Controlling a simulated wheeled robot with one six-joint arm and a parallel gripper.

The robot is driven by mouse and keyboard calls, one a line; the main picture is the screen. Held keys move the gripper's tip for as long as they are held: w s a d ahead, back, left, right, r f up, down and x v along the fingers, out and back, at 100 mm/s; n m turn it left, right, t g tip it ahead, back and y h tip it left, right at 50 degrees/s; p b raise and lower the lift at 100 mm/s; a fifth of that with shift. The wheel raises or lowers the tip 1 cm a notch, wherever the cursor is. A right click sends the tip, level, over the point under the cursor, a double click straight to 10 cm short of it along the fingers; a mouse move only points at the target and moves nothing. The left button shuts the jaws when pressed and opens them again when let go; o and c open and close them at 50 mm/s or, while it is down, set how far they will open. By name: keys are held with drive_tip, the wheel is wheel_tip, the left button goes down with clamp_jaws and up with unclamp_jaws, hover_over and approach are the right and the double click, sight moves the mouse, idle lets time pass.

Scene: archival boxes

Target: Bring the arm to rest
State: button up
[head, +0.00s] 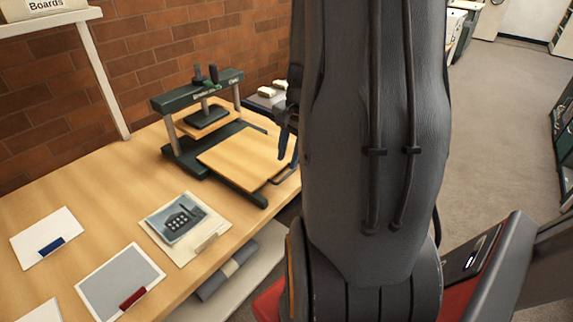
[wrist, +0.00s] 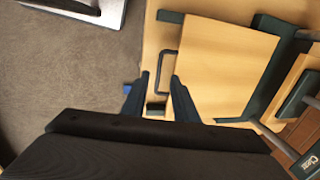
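My arm (head: 375,140) stands large and upright in the head view and hides much of the scene's middle. My gripper (head: 288,158) shows just left of it, with blue fingers pointing down near the press's front right edge. In the wrist view my gripper (wrist: 159,77) has its two fingers spread apart, with no held object visible between them. The dark pull handle (wrist: 165,72) of the press board appears between and beyond the fingertips. I cannot tell whether the fingers touch it.
A green press (head: 205,118) with a wooden board (head: 240,158) stands on the wooden table (head: 95,190). Cards with coloured clips and a telephone picture (head: 180,220) lie in front. A rolled grey bundle (head: 228,270) is below the edge. Carpet (head: 500,110) is open at right.

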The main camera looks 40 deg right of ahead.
drive_tip(key=shift+s+r, duration=0.15)
drive_tip(key=shift+r, duration=0.35)
drive_tip(key=s+a+r+n, duration=0.1)
drive_tip(key=a+n, duration=0.7)
drive_tip(key=a, duration=0.4)
drive_tip(key=s+a+r+n+g, duration=0.1)
drive_tip(key=s+a+n, duration=0.1)
drive_tip(key=a+n, duration=0.6)
drive_tip(key=a, duration=0.5)
drive_tip(key=shift+s+a+r, duration=0.2)
drive_tip(key=shift+s+a, duration=0.05)
drive_tip(key=shift+a, duration=0.05)
